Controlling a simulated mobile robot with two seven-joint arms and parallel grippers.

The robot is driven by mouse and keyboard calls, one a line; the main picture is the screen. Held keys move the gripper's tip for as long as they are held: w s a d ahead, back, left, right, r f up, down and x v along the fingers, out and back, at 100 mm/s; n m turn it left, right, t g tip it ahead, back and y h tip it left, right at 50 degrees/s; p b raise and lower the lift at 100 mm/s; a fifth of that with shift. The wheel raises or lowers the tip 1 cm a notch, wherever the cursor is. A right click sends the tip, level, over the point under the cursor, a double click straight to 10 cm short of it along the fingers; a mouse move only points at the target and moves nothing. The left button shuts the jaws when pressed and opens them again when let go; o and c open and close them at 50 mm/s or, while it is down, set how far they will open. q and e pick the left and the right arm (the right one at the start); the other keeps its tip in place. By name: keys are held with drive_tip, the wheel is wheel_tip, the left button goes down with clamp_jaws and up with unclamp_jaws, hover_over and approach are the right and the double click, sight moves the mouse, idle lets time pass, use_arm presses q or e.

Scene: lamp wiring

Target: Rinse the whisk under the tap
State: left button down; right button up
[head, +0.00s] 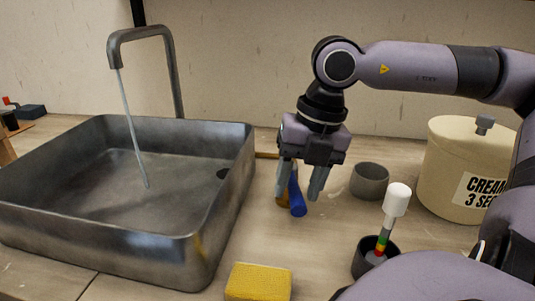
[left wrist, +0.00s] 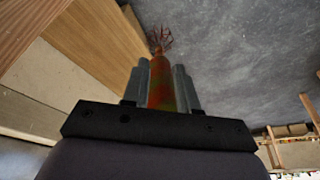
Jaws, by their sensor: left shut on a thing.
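The grey tap (head: 172,70) stands behind the metal sink (head: 190,250), and a thin stream of water (head: 129,115) runs from it into the basin. In the left wrist view, my left gripper (left wrist: 160,75) is shut on the orange and green handle of the whisk (left wrist: 161,88), whose reddish wires point away from the fingers. The left gripper and whisk do not show in the head view. My right gripper (head: 301,190) hangs right of the sink with its fingers apart, over a blue-handled thing (head: 297,200) on the counter.
A grey cup (head: 369,181), a dark pot (head: 363,262) with a white-topped, colour-banded tool (head: 396,200), and a cream canister (head: 452,160) stand at the right. A yellow sponge (head: 258,282) lies at the front. The counter between sponge and right gripper is clear.

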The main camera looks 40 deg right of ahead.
wheel_tip(320, 180, up, 12)
drive_tip(key=s+d+p, duration=0.1)
drive_tip(key=shift+s+d, duration=0.3)
drive_tip(key=shift+d, duration=0.1)
drive_tip(key=shift+f, duration=0.15)
idle(0.5)
